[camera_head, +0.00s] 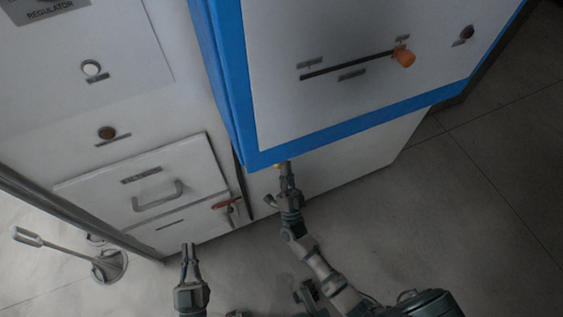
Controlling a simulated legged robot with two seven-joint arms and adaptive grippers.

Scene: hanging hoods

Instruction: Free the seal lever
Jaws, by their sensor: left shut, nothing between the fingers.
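A small red lever (227,202) sits on the front of the white lower cabinet, right of the drawer panels; its label is too small to read, so I cannot tell whether it is the seal lever. A grey lever with a pale handle (27,236) rises from a round floor base at lower left. My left gripper (189,250) is shut and empty, below and left of the red lever and apart from it. My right gripper (285,168) is at the lower edge of the blue-framed hood (255,159). A small yellow part (278,166) shows at its tips; its grip is unclear.
The hood's white face has a dark slot with an orange knob (404,57) at its right end. A drawer with a grey handle (158,197) is in the cabinet. A grey rail (70,207) runs along the left. Open floor lies at right.

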